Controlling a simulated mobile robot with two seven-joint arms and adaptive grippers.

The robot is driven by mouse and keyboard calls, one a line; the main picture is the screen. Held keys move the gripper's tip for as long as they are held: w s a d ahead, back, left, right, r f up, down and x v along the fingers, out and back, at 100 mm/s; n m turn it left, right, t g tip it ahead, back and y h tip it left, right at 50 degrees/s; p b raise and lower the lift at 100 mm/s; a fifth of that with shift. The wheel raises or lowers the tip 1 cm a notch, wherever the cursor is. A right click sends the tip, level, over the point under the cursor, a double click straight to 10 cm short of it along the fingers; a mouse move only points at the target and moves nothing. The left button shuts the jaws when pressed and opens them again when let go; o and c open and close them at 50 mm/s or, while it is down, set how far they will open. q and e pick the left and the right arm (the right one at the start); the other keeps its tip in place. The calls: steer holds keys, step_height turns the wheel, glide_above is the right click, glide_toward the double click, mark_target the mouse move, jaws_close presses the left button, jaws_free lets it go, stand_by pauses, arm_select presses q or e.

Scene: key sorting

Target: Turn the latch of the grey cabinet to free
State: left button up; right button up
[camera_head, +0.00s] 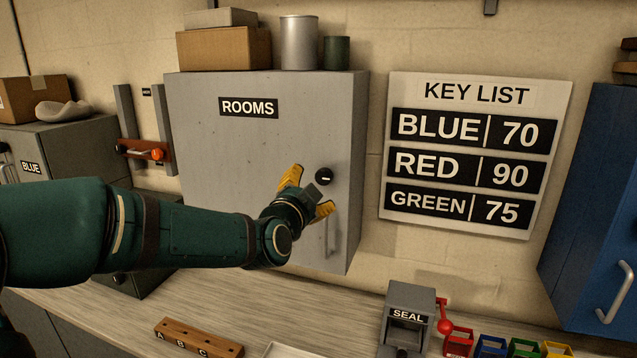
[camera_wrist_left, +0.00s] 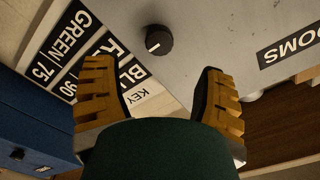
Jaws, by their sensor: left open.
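The grey cabinet (camera_head: 245,115) labelled ROOMS stands against the wall. Its latch is a round black knob (camera_head: 325,176) with a white mark, on the right side of the door; the mark looks about level in the head view. My left gripper (camera_head: 312,190) is open and empty, in front of the door just left of and below the knob. In the left wrist view the knob (camera_wrist_left: 158,40) shows beyond and between the two spread yellow fingers (camera_wrist_left: 156,82), apart from both. My right gripper is out of view.
A door handle (camera_head: 331,238) sits below the knob, beside my gripper. Boxes and cans stand on the cabinet top. A KEY LIST board (camera_head: 553,100) hangs to the right. A SEAL device (camera_head: 409,297) and small coloured bins are on the counter (camera_head: 300,310).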

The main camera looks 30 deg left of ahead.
arm_select(q)
steer(key=shift+v, duration=2.2)
